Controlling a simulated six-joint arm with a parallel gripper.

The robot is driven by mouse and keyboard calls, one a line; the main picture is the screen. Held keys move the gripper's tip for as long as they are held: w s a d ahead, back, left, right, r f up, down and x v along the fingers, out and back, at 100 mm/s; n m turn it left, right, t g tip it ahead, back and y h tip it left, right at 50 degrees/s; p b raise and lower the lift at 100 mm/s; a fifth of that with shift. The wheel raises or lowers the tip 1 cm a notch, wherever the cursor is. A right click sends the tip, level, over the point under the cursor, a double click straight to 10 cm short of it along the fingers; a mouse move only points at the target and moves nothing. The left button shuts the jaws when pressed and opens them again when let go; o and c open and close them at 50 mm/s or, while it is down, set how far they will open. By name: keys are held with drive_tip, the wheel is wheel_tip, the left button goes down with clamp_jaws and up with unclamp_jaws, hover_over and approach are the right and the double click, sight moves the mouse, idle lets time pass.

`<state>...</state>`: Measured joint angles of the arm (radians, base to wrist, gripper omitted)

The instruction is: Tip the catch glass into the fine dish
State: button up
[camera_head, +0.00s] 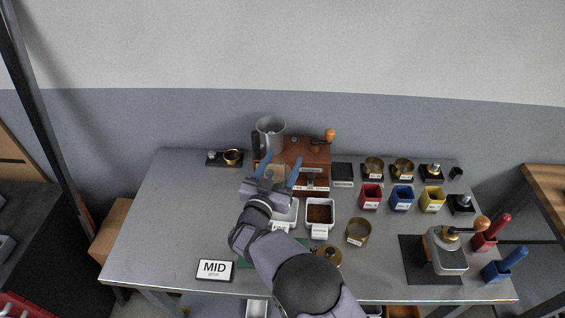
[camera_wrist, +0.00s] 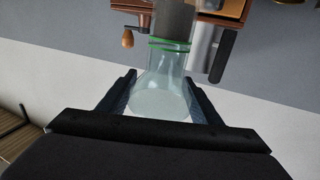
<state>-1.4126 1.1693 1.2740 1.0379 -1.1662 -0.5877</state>
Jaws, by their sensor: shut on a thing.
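My gripper (camera_head: 279,175) is shut on the catch glass (camera_head: 276,172), above the table at the front of the wooden crank box. In the wrist view the clear catch glass (camera_wrist: 165,92) sits between both fingers (camera_wrist: 160,100), with green bands near its far end. I cannot tell its tilt or see clear contents. Two white labelled dishes stand just in front of my gripper. The left dish (camera_head: 287,222) is partly hidden by my gripper. The right dish (camera_head: 320,226) holds dark brown grounds. Their labels are too small to read, so I cannot tell which is the fine dish.
The wooden crank box (camera_head: 318,153) and a grey jug (camera_head: 270,128) stand behind my gripper. A brass ring (camera_head: 358,232) and a brass-topped lidded thing (camera_head: 328,254) stand at front right. Coloured cups (camera_head: 401,198) stand farther right.

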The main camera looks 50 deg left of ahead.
sight(288, 173)
drive_tip(key=shift+w+d+m, duration=0.1)
drive_tip(key=shift+m, duration=0.5)
drive_tip(key=m, duration=0.1)
drive_tip(key=m+g, duration=0.1)
drive_tip(key=w+m, duration=0.1)
drive_tip(key=shift+d+f+g+h+b, duration=0.3)
drive_tip(key=shift+d+g+h+b, duration=0.1)
drive_tip(key=shift+w+d+f+m+g+b, duration=0.15)
drive_tip(key=shift+f+m+g+b, duration=0.15)
drive_tip(key=shift+f+m+b, duration=0.25)
drive_tip(key=shift+w+d+f+m+g+b, duration=0.1)
drive_tip(key=shift+f+m+g+b, duration=0.25)
drive_tip(key=shift+m+b, duration=0.25)
drive_tip(key=f+m+g+b, duration=0.1)
drive_tip(key=b, duration=0.2)
drive_tip(key=f+m+y+b, duration=0.1)
drive_tip(key=f+m+b, duration=0.1)
drive_tip(key=b, duration=0.2)
drive_tip(key=w+f+m+g+b, duration=0.1)
drive_tip(key=b, duration=0.2)
drive_tip(key=shift+d+f+m+g, duration=0.15)
drive_tip(key=shift+d+m+g, duration=0.1)
drive_tip(key=shift+d+g, duration=0.1)
